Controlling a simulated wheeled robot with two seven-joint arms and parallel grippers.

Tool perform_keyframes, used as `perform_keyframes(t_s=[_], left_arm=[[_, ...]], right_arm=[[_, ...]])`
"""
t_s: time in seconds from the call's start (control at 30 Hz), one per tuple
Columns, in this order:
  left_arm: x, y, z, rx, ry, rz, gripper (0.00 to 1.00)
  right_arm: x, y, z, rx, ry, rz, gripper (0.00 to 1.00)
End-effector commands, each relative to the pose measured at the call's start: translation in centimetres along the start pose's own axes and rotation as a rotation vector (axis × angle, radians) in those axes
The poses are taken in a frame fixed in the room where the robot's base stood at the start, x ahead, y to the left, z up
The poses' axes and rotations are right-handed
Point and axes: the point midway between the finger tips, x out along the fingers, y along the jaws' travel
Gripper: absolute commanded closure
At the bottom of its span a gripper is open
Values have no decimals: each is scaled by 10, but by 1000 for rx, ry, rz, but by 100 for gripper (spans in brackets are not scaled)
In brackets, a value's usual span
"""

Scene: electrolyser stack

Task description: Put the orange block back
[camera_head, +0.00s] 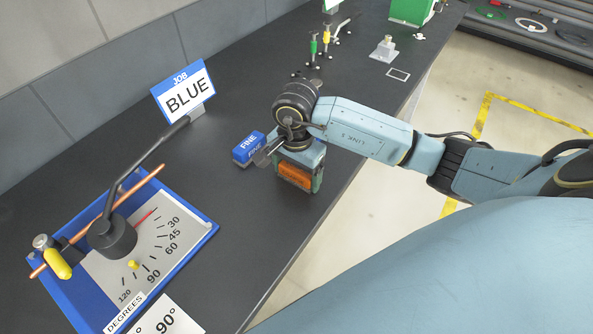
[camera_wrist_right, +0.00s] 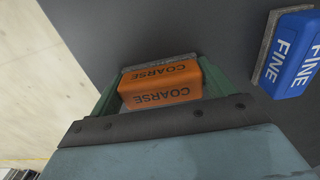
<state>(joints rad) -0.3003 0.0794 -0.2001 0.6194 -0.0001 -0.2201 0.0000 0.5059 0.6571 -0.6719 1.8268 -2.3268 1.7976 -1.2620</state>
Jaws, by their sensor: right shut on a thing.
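The orange block (camera_wrist_right: 160,86), marked COARSE with a grey pad on one side, sits between the green fingers of my right gripper (camera_wrist_right: 160,88) in the right wrist view. In the head view the orange block (camera_head: 295,176) shows under the wrist, near the front edge of the dark bench. My right gripper (camera_head: 300,178) points down and is shut on it. I cannot tell whether the block touches the bench. My left gripper is not in either view.
A blue FINE block (camera_head: 247,149) lies just left of my right gripper. A blue bending jig with a degree dial (camera_head: 140,240) fills the left front. Valves (camera_head: 320,44) and a fitting (camera_head: 384,49) stand farther along the bench (camera_head: 225,205).

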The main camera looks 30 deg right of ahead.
Motion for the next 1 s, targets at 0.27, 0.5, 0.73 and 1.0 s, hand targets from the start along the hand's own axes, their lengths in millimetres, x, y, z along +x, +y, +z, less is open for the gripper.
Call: perform_keyframes(t_s=[0.27, 0.5, 0.73, 1.0], left_arm=[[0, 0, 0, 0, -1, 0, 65], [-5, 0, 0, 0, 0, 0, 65], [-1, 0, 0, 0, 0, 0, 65], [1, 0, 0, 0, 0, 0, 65]], right_arm=[[1, 0, 0, 0, 0, 1, 0], [-6, 0, 0, 0, -1, 0, 0], [-50, -1, -1, -2, 3, -5, 0], [-104, -1, 0, -1, 1, -3, 0]])
